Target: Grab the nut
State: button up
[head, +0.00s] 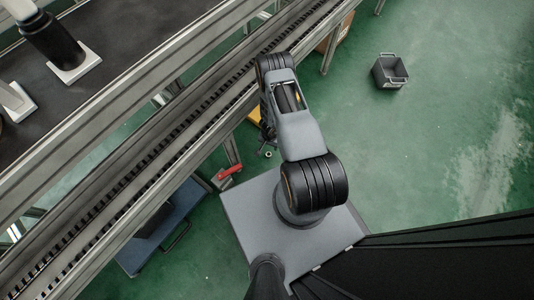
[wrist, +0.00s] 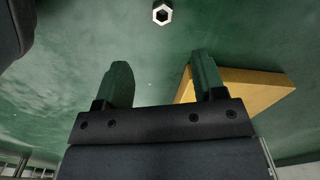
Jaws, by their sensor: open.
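The nut (wrist: 162,13) is a small pale metal hexagon with a dark hole, lying on the green floor. In the wrist view it shows at the top edge, centred beyond the fingertips and apart from them. In the head view it is a tiny light ring (head: 268,154) on the floor, just below the end of my arm. My gripper (wrist: 160,60) is open, its two dark green-tinted fingers spread with nothing between them. In the head view my arm hides most of the gripper.
A yellow slab-like object (wrist: 248,88) lies behind the right finger in the wrist view. In the head view, a conveyor frame (head: 150,120) runs diagonally left of my arm. A red object (head: 229,172) sits near my base.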

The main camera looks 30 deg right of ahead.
jog(key=b, duration=0.5)
send_over(268, 155)
notch_tip(268, 155, down, 7)
jog(key=shift+r, duration=0.2)
notch_tip(268, 155, down, 4)
jog(key=b, duration=0.3)
jog(key=shift+s+d+r, duration=0.1)
jog(key=shift+r, duration=0.1)
jog(key=shift+f, duration=0.8)
jog(key=c, duration=1)
jog(key=shift+r, duration=0.1)
